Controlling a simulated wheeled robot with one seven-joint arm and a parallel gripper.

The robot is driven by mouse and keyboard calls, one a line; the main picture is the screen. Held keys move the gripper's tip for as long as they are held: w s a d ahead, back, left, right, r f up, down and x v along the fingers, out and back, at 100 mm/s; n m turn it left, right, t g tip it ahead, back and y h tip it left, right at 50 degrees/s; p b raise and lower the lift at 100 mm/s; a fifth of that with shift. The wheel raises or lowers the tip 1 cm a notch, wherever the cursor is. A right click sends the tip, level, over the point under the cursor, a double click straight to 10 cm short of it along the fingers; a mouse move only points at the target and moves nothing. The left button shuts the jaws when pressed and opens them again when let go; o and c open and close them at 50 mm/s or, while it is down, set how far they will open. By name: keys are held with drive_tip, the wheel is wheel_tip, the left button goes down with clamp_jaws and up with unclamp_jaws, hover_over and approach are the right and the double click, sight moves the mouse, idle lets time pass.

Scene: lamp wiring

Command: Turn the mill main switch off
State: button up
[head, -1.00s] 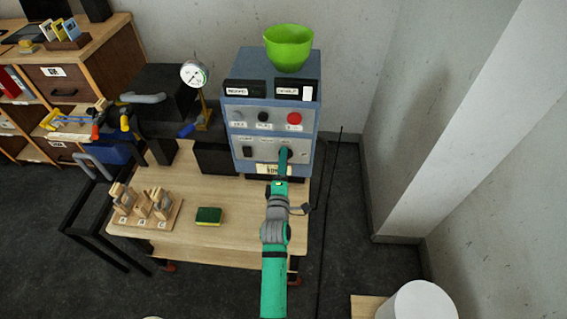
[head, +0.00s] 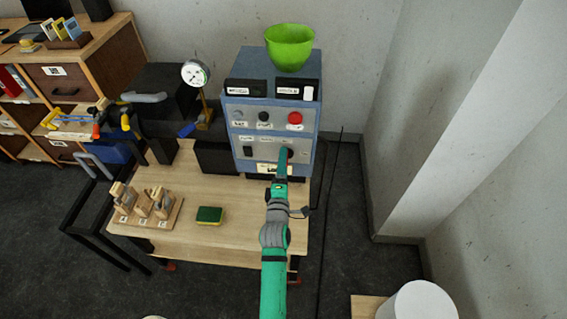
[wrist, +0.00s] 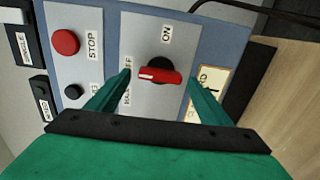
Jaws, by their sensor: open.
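The mill main switch (wrist: 160,72) is a rotary switch with a red handle on a dark round base, on a grey panel. In the wrist view its handle lies across the picture. The white mark on the handle is at its left end, on the side of the OFF label (wrist: 128,66). The ON label (wrist: 167,34) is above it. My gripper (wrist: 159,76) is open, with one green finger on each side of the handle and visible gaps between. In the head view my gripper (head: 284,154) is at the panel's lower right and hides much of the switch.
The blue mill cabinet (head: 270,103) bears a green bowl (head: 289,46). A red STOP button (wrist: 65,42) and a black button (wrist: 73,91) are near the switch. A sponge (head: 209,215) and a wooden rack (head: 147,209) stand on the table (head: 220,240). A black cable runs beside the cabinet.

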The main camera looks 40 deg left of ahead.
drive_tip(key=v, duration=0.9)
drive_tip(key=shift+s, duration=0.35)
drive_tip(key=shift+d, duration=0.1)
drive_tip(key=s+d+f+m+h, duration=0.25)
drive_tip(key=s+d+m, duration=0.35)
drive_tip(key=d, duration=0.4)
drive_tip(key=s+d+f+m+h, duration=0.25)
drive_tip(key=s+d+m, duration=0.4)
drive_tip(key=d, duration=0.35)
drive_tip(key=s+d+r+m+h, duration=0.2)
drive_tip(key=s+d+m, duration=0.4)
drive_tip(key=s, duration=0.2)
drive_tip(key=s+d+r+m+h, duration=0.2)
drive_tip(key=s+d+r+m, duration=0.1)
drive_tip(key=s+d+m, duration=0.3)
drive_tip(key=shift+s+r+h, duration=0.2)
drive_tip(key=shift+s+h, duration=0.1)
drive_tip(key=shift+s, duration=0.6)
drive_tip(key=shift+c, duration=0.2)
